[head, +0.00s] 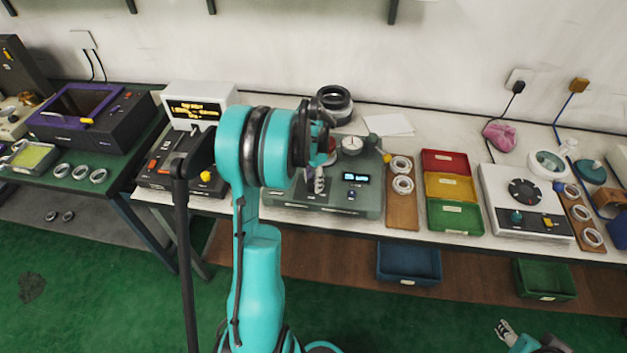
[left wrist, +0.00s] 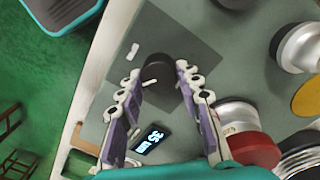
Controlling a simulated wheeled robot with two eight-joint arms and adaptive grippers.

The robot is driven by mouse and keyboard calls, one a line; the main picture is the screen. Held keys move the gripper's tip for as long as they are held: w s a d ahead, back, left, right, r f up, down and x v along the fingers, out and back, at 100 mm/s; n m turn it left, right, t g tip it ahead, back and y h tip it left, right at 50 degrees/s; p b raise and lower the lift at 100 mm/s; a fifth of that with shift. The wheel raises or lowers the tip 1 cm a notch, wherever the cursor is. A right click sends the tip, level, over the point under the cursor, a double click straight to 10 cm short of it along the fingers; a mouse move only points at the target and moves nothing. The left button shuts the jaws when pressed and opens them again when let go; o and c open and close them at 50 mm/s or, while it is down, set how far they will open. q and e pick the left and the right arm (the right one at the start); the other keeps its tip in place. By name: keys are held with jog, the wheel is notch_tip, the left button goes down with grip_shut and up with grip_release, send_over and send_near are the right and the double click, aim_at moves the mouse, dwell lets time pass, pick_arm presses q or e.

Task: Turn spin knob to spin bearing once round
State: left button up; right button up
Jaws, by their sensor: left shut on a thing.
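The grey-green test machine (head: 285,197) stands on the bench, with a small lit display (head: 355,178) and a round gauge (head: 352,143). My left gripper (head: 319,184) reaches down onto this machine from above. In the left wrist view its fingertips (left wrist: 159,76) close on the sides of a dark round knob (left wrist: 157,67) on the machine's top. The lit display (left wrist: 150,140) is beside the fingers there. I cannot make out which part holds the bearing; my arm hides part of the machine. My right gripper (head: 507,332) is low at the bottom right, away from the bench.
A wooden board with metal rings (head: 402,184) lies right of the machine, then red, yellow and green trays (head: 452,188). A white device with a black dial (head: 524,191) stands further right.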

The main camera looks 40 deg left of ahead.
aim_at(313, 181)
pick_arm(q)
jog(key=o, duration=1.2)
jog(key=shift+c, duration=0.2)
notch_tip(313, 181, up, 12)
jog(key=shift+a, duration=0.3)
jog(key=s+d+r+n+t, duration=0.1)
jog(key=s+d+t, duration=0.2)
jog(key=d, duration=1)
jog(key=s+d+r+n+t, duration=0.1)
jog(key=s+d+t, duration=0.3)
jog(key=s+d, duration=0.6)
jog(key=d, duration=0.4)
jog(key=shift+n+y, duration=0.3)
